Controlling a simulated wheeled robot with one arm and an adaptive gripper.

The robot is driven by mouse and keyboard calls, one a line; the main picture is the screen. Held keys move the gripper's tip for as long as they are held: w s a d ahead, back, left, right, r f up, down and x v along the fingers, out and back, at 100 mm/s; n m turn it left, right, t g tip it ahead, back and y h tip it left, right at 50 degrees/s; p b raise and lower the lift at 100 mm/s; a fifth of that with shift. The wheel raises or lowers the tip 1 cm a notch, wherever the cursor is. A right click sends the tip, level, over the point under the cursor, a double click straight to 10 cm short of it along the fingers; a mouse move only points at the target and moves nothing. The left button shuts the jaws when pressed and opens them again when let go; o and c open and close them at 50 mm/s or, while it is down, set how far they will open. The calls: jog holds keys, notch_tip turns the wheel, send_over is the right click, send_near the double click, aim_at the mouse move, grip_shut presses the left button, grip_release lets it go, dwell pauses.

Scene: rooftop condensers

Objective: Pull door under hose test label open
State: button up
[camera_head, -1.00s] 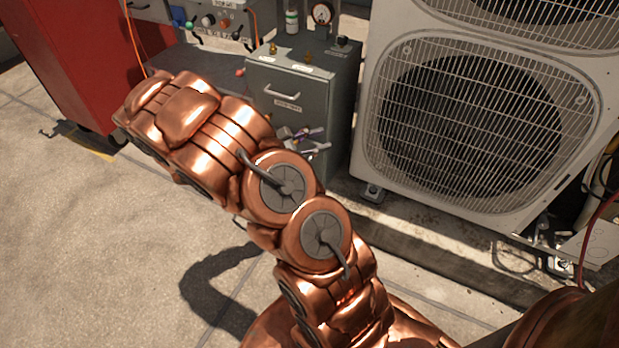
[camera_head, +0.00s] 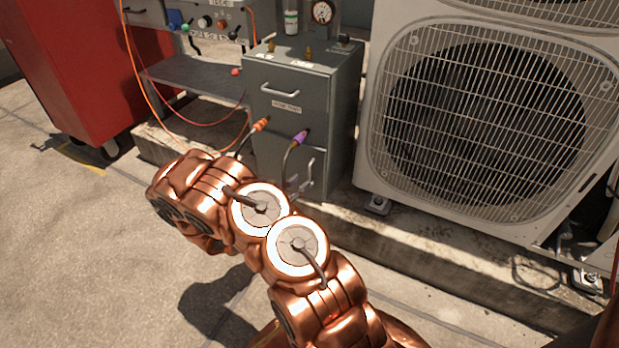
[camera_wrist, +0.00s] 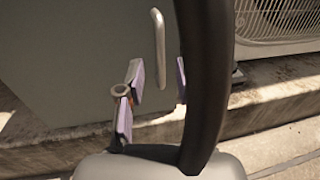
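A grey cabinet has a drawer with a bar handle, and a white label (camera_head: 287,106) sits below that handle. Under it is a shut door (camera_head: 268,165) with an upright metal handle (camera_head: 311,172) near its right edge. The handle also shows in the wrist view (camera_wrist: 158,45). In the head view my arm hides most of the gripper and the door's lower left.
A large condenser (camera_head: 480,120) stands to the right on a concrete ledge (camera_head: 420,240). A red cabinet (camera_head: 85,70) stands left. The left floor is clear.

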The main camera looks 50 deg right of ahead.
aim_at(309, 175)
jog(key=shift+w+d+b, duration=0.15)
jog(key=shift+d+b, duration=0.3)
jog(key=shift+d, duration=1)
jog(key=shift+w+d+b, duration=0.1)
jog(key=shift+d+b, duration=0.35)
jog(key=shift+d, duration=0.95)
jog(key=shift+c, duration=0.4)
grip_shut()
